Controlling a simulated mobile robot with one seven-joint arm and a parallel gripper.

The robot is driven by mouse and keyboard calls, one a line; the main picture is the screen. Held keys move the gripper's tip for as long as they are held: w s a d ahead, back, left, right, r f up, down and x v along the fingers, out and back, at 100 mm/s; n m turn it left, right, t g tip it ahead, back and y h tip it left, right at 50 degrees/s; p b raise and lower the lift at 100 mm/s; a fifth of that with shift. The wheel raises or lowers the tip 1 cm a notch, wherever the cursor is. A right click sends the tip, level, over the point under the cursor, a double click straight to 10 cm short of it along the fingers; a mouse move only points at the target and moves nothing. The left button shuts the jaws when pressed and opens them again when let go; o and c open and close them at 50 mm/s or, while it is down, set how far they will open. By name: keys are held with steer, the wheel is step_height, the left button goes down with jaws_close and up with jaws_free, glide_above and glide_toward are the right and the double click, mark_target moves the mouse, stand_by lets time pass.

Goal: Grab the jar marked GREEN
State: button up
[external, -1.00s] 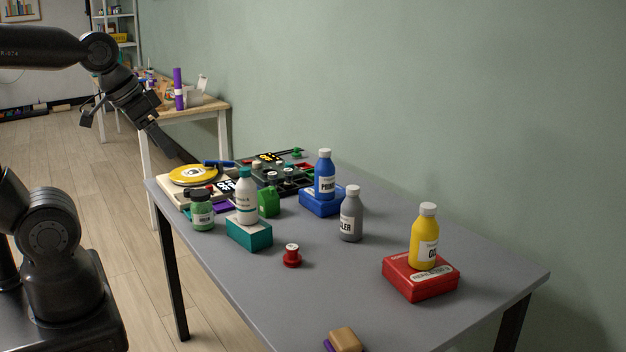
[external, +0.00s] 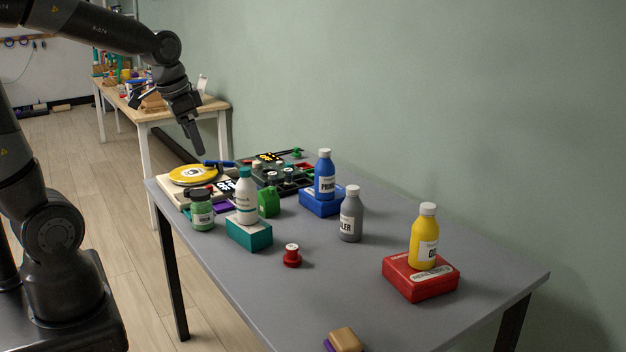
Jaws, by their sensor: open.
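A squat green jar with a dark green cap and a white label (external: 202,211) stands upright on the near left part of the grey table (external: 330,290). The label's word is too small to read surely. My gripper (external: 190,140) hangs in the air above the table's far left end, above and behind the jar and apart from it. It points downward, and its fingers are open with nothing seen between them. The jar is in full view.
A white bottle with a teal cap (external: 246,198) on a teal box (external: 249,234) stands close right of the jar. Behind are a yellow disc (external: 193,175) and a dark sorting tray (external: 290,185). Blue, grey and yellow bottles stand further right. The front middle of the table is mostly clear.

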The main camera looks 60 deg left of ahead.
steer(key=w+a+f+m+g, duration=0.1)
steer(key=w+a+f, duration=0.2)
steer(key=a, duration=0.2)
steer(key=w+a+f+g, duration=0.1)
steer(key=w+a+f, duration=0.15)
steer(key=a, duration=0.25)
steer(key=m+g, duration=0.1)
glide_above(200, 192)
steer(key=shift+h, duration=0.4)
step_height(200, 192, down, 8)
steer(key=shift+s+d+f, duration=0.1)
steer(key=shift+s+f, duration=0.05)
steer(key=shift+f, duration=0.05)
steer(key=shift+a+f, duration=0.2)
steer(key=shift+f, duration=0.1)
step_height(200, 192, down, 5)
steer(key=shift+r, duration=0.15)
steer(key=shift+d+f, duration=0.2)
steer(key=shift+f, duration=2.75)
steer(key=shift+c, duration=0.5)
steer(key=c, duration=1.2)
